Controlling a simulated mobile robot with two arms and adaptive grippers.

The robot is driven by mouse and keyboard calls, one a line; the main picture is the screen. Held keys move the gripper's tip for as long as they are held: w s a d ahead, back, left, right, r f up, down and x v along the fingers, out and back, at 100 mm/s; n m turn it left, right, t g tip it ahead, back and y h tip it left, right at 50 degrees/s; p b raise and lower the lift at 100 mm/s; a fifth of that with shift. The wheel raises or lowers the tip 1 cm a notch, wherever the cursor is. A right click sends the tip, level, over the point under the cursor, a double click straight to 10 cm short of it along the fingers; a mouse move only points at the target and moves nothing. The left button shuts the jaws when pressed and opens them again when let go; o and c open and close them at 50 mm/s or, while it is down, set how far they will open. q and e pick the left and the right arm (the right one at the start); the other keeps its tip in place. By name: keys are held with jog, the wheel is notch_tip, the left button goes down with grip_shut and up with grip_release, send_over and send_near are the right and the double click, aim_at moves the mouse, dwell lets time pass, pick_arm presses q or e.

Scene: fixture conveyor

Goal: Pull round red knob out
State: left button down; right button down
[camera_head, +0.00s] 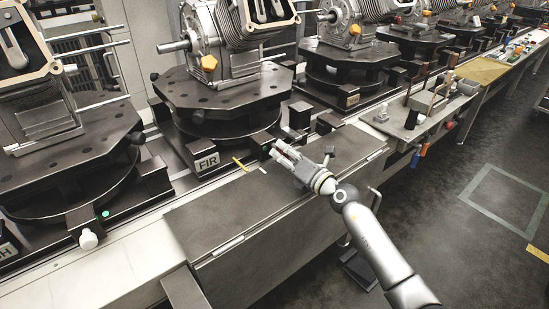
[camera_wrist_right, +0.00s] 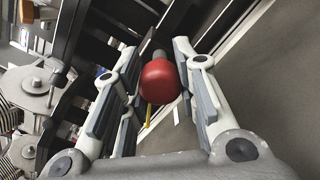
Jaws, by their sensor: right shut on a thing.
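The round red knob (camera_wrist_right: 160,82) shows in the right wrist view, on a short dark stem, between the two fingers of my right gripper (camera_wrist_right: 157,62). The gripper is shut on it, one finger pad on each side. The knob is hidden there by the gripper. My left gripper is not in view.
A flat grey bench top (camera_head: 225,215) lies in front. A white knob (camera_head: 88,239) is at the left.

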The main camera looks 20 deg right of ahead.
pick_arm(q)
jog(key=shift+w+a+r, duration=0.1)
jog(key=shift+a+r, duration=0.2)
pick_arm(e)
jog(key=shift+f, duration=0.1)
jog(key=c, duration=1.4)
grip_release()
jog(key=shift+s+d, duration=0.1)
jog(key=o, duration=0.3)
jog(key=shift+s+d, duration=0.15)
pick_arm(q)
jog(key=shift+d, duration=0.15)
pick_arm(e)
jog(key=v, duration=1.1)
jog(key=shift+s, duration=0.45)
